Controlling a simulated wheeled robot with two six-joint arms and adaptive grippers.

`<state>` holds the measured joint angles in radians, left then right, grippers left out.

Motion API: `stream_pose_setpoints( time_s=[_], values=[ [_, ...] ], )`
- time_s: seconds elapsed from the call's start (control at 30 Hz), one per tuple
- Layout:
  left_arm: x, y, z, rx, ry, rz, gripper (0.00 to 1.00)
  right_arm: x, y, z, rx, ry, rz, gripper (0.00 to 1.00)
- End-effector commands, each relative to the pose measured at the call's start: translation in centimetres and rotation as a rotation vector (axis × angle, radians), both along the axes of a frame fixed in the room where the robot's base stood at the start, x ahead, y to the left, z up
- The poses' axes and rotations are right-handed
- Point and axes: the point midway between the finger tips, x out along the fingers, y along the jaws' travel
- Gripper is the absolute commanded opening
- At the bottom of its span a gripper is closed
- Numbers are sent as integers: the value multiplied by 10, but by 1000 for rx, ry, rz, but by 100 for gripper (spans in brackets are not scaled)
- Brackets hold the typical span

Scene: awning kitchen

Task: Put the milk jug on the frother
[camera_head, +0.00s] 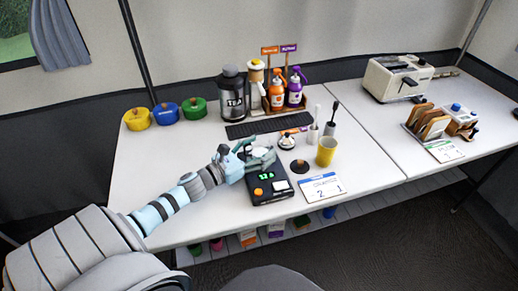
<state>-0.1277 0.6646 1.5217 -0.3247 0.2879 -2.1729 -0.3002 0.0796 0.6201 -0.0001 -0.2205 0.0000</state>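A black device (268,189) with a green digital display, an orange button and a white label stands near the table's front edge; it looks like the frother. A pale, rounded vessel (264,155), likely the milk jug, is at its rear end. My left gripper (250,157) is at the vessel's left side, with its fingers around or beside it. The fingers overlap the vessel, so I cannot tell whether they are closed on it or whether the vessel rests on the device. My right gripper is out of view.
A yellow cup (326,152), a black disc (299,167) and a white card (321,187) are to the right. A dark mat (252,129), a black canister (232,92) and a bottle rack (287,108) are behind.

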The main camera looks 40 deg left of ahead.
Motion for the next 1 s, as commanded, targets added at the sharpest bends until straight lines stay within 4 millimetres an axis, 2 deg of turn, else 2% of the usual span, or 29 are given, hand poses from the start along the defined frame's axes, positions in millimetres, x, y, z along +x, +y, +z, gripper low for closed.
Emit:
stream_pose_setpoints(
  time_s=[0.17,0.27,0.33,0.47,0.5,0.6,0.73,0.87,1.0],
  values=[
    [0,0,1,0,0,0,66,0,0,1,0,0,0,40],
    [0,0,8,0,0,0,66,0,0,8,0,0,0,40],
    [-7,1,5,-1,1,-2,66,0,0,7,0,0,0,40],
    [-28,6,6,0,5,-1,66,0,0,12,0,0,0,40],
    [-40,8,10,-1,9,-1,66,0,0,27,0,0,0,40],
    [-68,15,13,1,8,1,66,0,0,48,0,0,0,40],
    [-99,21,11,1,4,1,66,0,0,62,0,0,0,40],
    [-115,24,8,0,1,0,66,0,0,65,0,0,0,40],
    [-118,25,6,1,0,1,66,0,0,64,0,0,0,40]
  ],
)
